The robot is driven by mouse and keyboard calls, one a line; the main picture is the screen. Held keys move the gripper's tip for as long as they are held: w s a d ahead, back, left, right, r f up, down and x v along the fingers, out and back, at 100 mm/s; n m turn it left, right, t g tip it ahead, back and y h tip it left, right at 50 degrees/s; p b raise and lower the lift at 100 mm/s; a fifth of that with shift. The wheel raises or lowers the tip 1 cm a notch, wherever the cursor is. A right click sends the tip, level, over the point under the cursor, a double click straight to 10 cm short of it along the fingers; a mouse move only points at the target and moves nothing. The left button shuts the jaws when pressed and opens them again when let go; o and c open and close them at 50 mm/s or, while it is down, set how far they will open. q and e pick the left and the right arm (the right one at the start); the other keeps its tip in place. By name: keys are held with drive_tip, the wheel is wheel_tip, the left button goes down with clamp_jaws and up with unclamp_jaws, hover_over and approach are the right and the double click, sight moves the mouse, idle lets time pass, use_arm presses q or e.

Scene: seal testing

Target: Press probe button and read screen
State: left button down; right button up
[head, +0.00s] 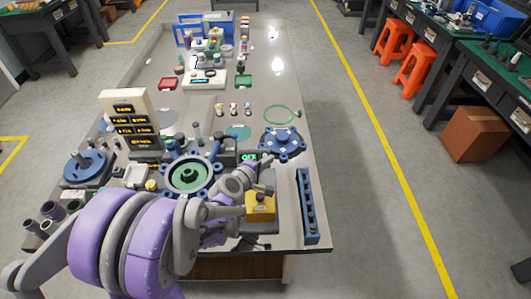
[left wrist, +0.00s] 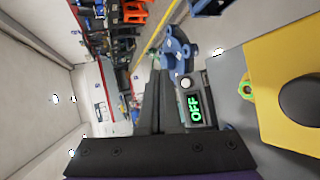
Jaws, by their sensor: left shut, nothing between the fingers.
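The probe's small dark screen (head: 248,156) shows in the head view just beyond my left gripper (head: 266,188). In the left wrist view the screen (left wrist: 194,108) reads "OFF" in green. A round white button (left wrist: 186,83) sits beside the screen on the same grey housing. My left gripper (left wrist: 157,75) is shut and empty. In the left wrist view its dark fingers lie just left of the button and screen, and I cannot tell whether they touch the housing. In the head view the arm hides part of the probe. My right gripper is not in view.
A yellow box (head: 261,207) stands right under the left gripper. A blue flanged part (head: 283,141), a blue slotted rail (head: 308,205) and a round blue-green fixture (head: 189,175) are close by. A panel with several orange readouts (head: 130,120) stands to the left. Bare tabletop lies farther back right.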

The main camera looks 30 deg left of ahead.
sight(263, 156)
use_arm(q)
drive_tip(key=shift+w+a+n+t, duration=0.2)
drive_tip(key=shift+a+n, duration=0.2)
drive_tip(key=shift+a, duration=0.15)
drive_tip(key=shift+w+a+n+t, duration=0.1)
drive_tip(key=shift+w+a+n, duration=0.1)
drive_tip(key=shift+a+n, duration=0.25)
drive_tip(key=w+a+f+b, duration=0.1)
drive_tip(key=f, duration=0.1)
drive_tip(key=w+a+f+b, duration=0.1)
drive_tip(key=w+f, duration=0.1)
drive_tip(key=w+f+b, duration=0.1)
drive_tip(key=f, duration=0.1)
drive_tip(key=shift+w+a+b, duration=0.15)
drive_tip(key=shift+a+b, duration=0.15)
drive_tip(key=shift+a, duration=0.1)
drive_tip(key=shift+w+a+f, duration=0.2)
drive_tip(key=shift+w+f, duration=0.1)
drive_tip(key=shift+w, duration=0.05)
drive_tip(key=shift+b, duration=0.3)
idle(0.8)
drive_tip(key=shift+w+a+f, duration=0.15)
drive_tip(key=shift+w+f, duration=0.1)
drive_tip(key=shift+f, duration=0.05)
